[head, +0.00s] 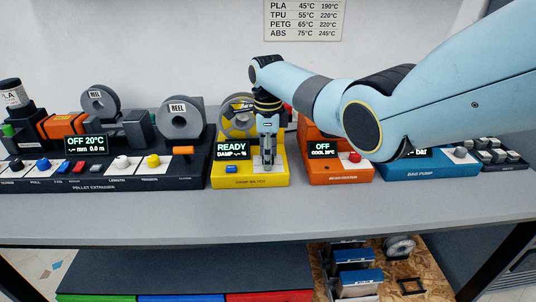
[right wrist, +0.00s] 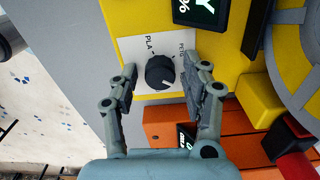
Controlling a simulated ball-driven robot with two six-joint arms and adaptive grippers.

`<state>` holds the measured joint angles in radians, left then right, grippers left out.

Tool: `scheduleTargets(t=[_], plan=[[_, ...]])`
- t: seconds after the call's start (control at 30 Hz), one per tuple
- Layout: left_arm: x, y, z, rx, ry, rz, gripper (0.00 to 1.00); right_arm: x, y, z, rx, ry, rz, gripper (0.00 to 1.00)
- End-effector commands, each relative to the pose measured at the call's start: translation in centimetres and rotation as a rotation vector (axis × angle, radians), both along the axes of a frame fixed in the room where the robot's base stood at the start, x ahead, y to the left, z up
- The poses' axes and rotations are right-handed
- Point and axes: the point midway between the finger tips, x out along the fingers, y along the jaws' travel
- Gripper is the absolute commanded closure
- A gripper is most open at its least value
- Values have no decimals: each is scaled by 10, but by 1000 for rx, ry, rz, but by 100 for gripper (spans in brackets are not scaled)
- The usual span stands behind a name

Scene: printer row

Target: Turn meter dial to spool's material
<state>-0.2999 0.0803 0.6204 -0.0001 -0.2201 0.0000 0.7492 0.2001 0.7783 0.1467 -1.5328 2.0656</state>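The yellow damp meter (head: 222,180) stands mid-bench, its screen (head: 231,149) reading READY. A spool (head: 238,118) with a yellow hub stands at its back; I cannot read its label. My right gripper (head: 267,160) points down over the meter's front right, hiding most of the dial in the head view. In the right wrist view the black dial (right wrist: 160,72) sits on a white plate, with PLA and PETG legible; other labels are hidden. The open fingers of my right gripper (right wrist: 161,70) stand either side of the dial, with visible gaps. My left gripper is out of view.
The pellet extruder (head: 110,179) stands left of the meter, an orange machine (head: 340,174) close on its right, then a blue bag pump (head: 430,171). A material chart (head: 303,20) hangs on the wall. The bench front (head: 250,215) is clear.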

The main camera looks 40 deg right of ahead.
Motion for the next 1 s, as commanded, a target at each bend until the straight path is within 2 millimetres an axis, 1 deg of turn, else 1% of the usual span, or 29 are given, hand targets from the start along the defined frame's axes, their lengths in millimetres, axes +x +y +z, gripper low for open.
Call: scheduleTargets(t=[0.03,0.3,0.33,0.67,0.87,1.0], plan=[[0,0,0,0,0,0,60,0,0,0,0,0,0,62],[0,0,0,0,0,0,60,0,0,0,0,0,0,97],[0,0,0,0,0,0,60,0,0,0,0,0,0,100],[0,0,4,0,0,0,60,0,0,1,0,1,42,100],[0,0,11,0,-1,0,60,0,0,2,1,1,151,100],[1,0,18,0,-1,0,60,0,0,3,0,1,268,100]])
